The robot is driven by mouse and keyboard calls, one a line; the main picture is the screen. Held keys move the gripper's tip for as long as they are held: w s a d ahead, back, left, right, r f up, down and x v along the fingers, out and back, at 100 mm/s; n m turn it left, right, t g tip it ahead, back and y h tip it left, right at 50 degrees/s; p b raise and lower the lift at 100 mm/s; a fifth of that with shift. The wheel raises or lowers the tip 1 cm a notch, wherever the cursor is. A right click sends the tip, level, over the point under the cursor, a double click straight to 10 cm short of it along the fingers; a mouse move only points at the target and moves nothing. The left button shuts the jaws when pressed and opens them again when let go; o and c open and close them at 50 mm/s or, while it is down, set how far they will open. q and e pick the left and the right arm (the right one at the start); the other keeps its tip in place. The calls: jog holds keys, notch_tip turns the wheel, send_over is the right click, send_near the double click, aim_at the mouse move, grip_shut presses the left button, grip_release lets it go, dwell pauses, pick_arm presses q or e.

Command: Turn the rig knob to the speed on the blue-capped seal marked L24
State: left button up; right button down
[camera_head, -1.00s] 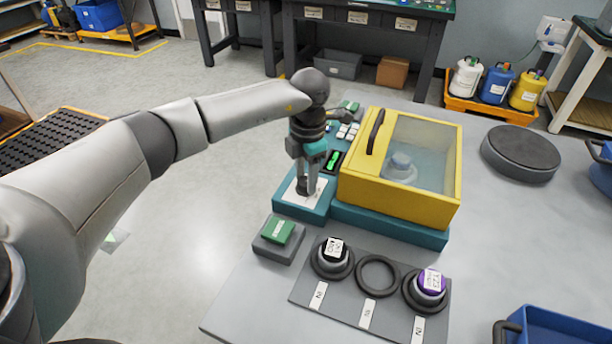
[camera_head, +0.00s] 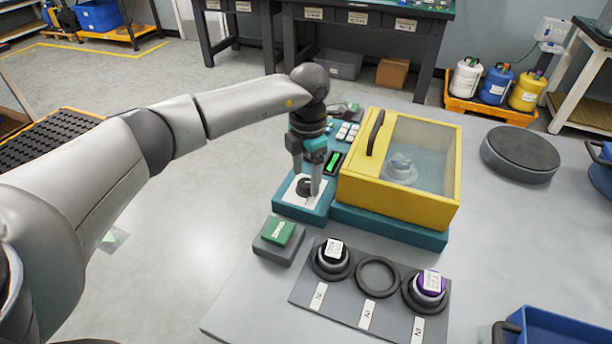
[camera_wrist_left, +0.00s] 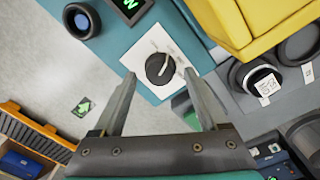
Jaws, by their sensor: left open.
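The rig knob (camera_head: 304,187) is dark and round on a white dial plate at the front left of the teal rig. In the left wrist view the knob (camera_wrist_left: 160,68) has a pale pointer line slanting toward the upper right; the dial markings are too small to read. My left gripper (camera_head: 308,180) is open, pointing down over the dial, its fingers on either side of the knob with gaps.
A green display (camera_head: 333,162) sits beside the chamber. A grey holder (camera_head: 345,318) in front carries a black-capped seal (camera_head: 331,256), an empty ring (camera_head: 377,277) and a purple-capped seal (camera_head: 430,287). A green block (camera_head: 278,232) lies left. A blue tray (camera_head: 555,325) is at lower right.

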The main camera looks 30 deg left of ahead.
pick_arm(q)
notch_tip(320, 180, up, 6)
jog(key=shift+d+r+p, duration=0.1)
jog(key=shift+r+p, duration=0.15)
jog(key=shift+p, duration=0.35)
notch_tip(320, 180, up, 6)
send_over(307, 183)
jog(key=shift+s+d+r+p, duration=0.15)
jog(key=shift+r+p, duration=0.4)
jog(key=shift+r, duration=0.25)
pick_arm(e)
jog(key=shift+g, duration=0.3)
jog(key=s+a+r, duration=0.2)
jog(key=s, duration=0.1)
jog(key=shift+a+r, duration=0.15)
jog(key=shift+a, duration=0.15)
jog(key=shift+w+d, duration=0.25)
